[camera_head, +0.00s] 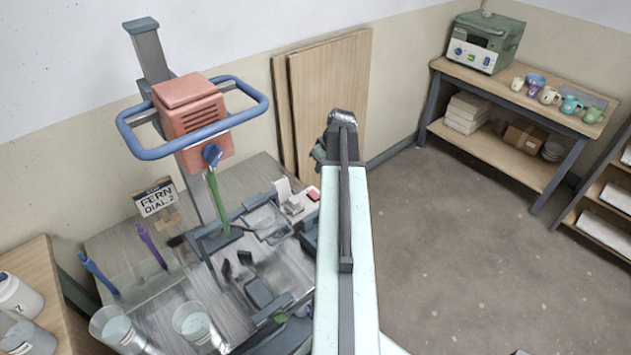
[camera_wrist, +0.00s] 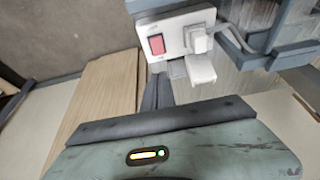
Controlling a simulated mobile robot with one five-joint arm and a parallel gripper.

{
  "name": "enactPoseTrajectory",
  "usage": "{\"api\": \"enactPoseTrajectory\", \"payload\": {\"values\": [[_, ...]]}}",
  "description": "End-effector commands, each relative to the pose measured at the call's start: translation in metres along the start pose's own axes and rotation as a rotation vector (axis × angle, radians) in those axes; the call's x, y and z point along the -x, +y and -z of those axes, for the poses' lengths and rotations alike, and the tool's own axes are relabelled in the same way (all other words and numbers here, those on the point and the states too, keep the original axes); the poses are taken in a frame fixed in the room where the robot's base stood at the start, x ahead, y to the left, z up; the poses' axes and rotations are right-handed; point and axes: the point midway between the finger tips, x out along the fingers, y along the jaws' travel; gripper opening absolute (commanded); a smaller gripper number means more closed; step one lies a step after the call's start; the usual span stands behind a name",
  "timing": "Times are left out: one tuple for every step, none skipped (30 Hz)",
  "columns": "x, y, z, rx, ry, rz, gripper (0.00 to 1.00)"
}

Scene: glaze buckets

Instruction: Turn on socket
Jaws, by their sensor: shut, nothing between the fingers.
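The socket (camera_wrist: 178,33) is a white plate with a red rocker switch (camera_wrist: 157,44) and a white plug (camera_wrist: 198,40) beside it. I cannot tell which way the switch is set. In the head view the socket (camera_head: 296,206) sits at the right back of the work table, with its red switch (camera_head: 313,195) on top. My gripper (camera_wrist: 158,80) looks shut and empty, a little below the switch in the wrist view and apart from it. In the head view my arm runs up right of the socket, and the fingertips cannot be made out.
A red mixer head with a blue ring handle (camera_head: 192,118) stands on the table left of the socket. Glass beakers (camera_head: 195,322) stand at the front. Wooden panels (camera_head: 329,95) lean on the wall behind. The floor (camera_head: 450,240) to the right is clear.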

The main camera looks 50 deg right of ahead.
Motion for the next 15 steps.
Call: {"api": "enactPoseTrajectory", "payload": {"values": [[-0.004,0.000,-0.001,0.000,0.000,0.000,0.00],[-0.007,0.000,-0.001,0.000,0.000,0.000,0.00],[-0.011,0.000,-0.001,0.000,0.000,0.000,0.00],[-0.015,0.000,-0.001,0.000,0.000,0.000,0.00],[-0.019,0.000,-0.002,0.000,0.000,0.000,0.00],[-0.026,0.000,-0.002,0.001,-0.001,0.000,0.00],[-0.032,0.000,-0.002,0.001,0.000,0.000,0.00],[-0.038,0.000,-0.002,0.001,-0.001,0.000,0.00],[-0.047,0.000,-0.003,0.002,-0.001,0.000,0.00],[-0.053,0.000,-0.003,0.002,-0.001,0.001,0.00],[-0.060,0.000,-0.003,0.002,-0.001,0.001,0.00],[-0.070,0.000,-0.003,0.002,-0.001,0.001,0.00],[-0.076,0.000,-0.003,0.002,-0.001,0.001,0.00],[-0.083,0.000,-0.003,0.002,-0.001,0.001,0.00],[-0.092,0.000,-0.003,0.002,-0.001,0.001,0.00]]}}
